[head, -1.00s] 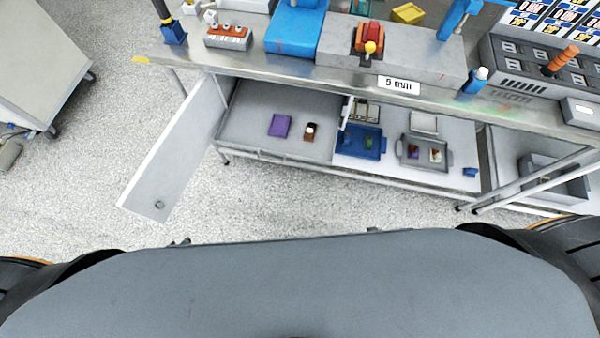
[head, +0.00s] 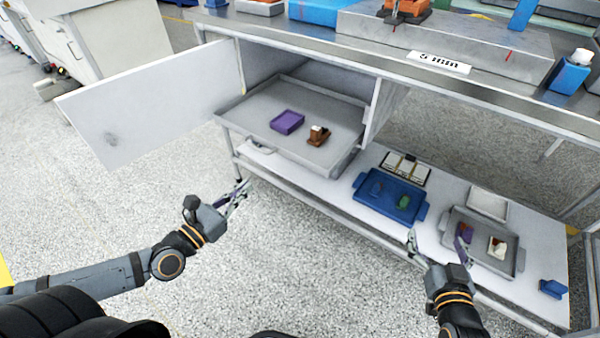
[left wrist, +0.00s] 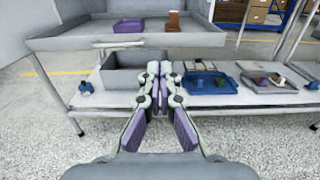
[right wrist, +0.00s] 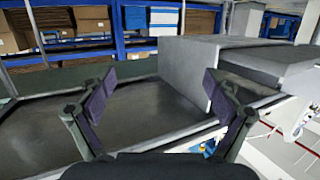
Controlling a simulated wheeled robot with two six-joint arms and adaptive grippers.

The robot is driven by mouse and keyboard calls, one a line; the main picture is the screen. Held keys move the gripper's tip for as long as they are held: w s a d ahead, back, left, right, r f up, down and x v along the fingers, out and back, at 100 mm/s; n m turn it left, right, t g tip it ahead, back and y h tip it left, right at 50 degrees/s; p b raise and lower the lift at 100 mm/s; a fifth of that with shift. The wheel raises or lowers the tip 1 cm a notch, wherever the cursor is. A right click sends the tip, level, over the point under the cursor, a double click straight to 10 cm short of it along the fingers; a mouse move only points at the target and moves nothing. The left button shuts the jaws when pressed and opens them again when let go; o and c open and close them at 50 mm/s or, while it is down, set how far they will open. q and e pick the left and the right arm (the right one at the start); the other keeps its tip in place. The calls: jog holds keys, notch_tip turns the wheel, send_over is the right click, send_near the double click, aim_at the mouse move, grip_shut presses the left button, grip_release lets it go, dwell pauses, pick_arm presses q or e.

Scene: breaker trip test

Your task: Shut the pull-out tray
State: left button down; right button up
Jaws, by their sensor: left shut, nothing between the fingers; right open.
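The pull-out tray (head: 310,101) is a shallow grey tray in the open cabinet under the bench, and it sticks out past the cabinet front. A purple block (head: 287,122) and a brown object (head: 318,135) lie in it. My left gripper (head: 241,190) is shut and empty, below and in front of the tray. In the left wrist view its fingertips (left wrist: 160,68) show just under the tray's front wall (left wrist: 80,43); I cannot tell whether they touch it. My right gripper (head: 437,240) is open and empty in front of the lower shelf; its fingers also show in the right wrist view (right wrist: 160,92).
The cabinet door (head: 150,105) stands open on the left. The lower shelf (head: 335,180) holds a blue tray (head: 385,207), a grey tray (head: 515,262) and a small blue object (head: 552,289). A grey bin (left wrist: 118,77) stands beneath the pull-out tray. The floor in front is clear.

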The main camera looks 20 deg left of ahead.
notch_tip(320, 180, up, 18)
jog(key=t+b, duration=0.2)
jog(key=t, duration=0.6)
pick_arm(q)
jog(key=p, duration=0.1)
send_near(284, 150)
jog(key=p+x, duration=0.1)
jog(key=x, duration=0.5)
jog(key=shift+d, duration=0.1)
jog(key=shift+w+d, duration=0.15)
jog(key=shift+w, duration=0.25)
pick_arm(e)
notch_tip(284, 150, down, 18)
jog(key=g, duration=0.8)
pick_arm(q)
jog(key=shift+r, duration=0.1)
